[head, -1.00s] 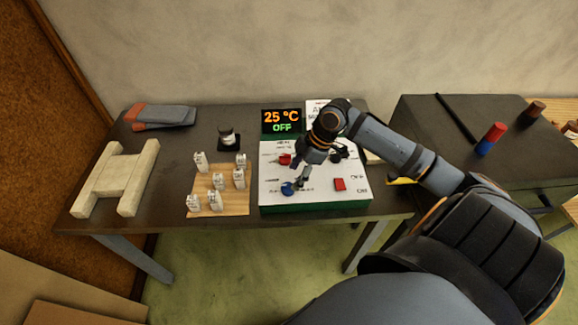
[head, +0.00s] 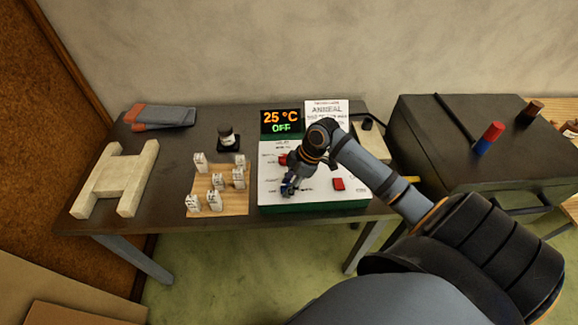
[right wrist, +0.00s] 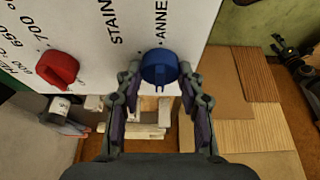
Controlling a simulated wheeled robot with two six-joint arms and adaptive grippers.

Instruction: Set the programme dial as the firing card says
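The control box's white panel (head: 310,188) carries a blue dial (right wrist: 158,68) and a red dial (right wrist: 57,72). The labels STAIN and ANNE… show near the blue dial in the right wrist view; numbers including 600, 650 and 700 ring the red one. My right gripper (right wrist: 160,85) is open, its fingers on either side of the blue dial; I cannot tell whether they touch it. In the head view my right gripper (head: 289,186) mostly hides that dial. The firing card (head: 327,112) behind the box reads ANNEAL, with smaller unreadable lines.
The display (head: 282,122) reads 25 °C, OFF. A red button (head: 338,184) sits on the panel's right. A dark kiln-like box (head: 480,140) stands right.

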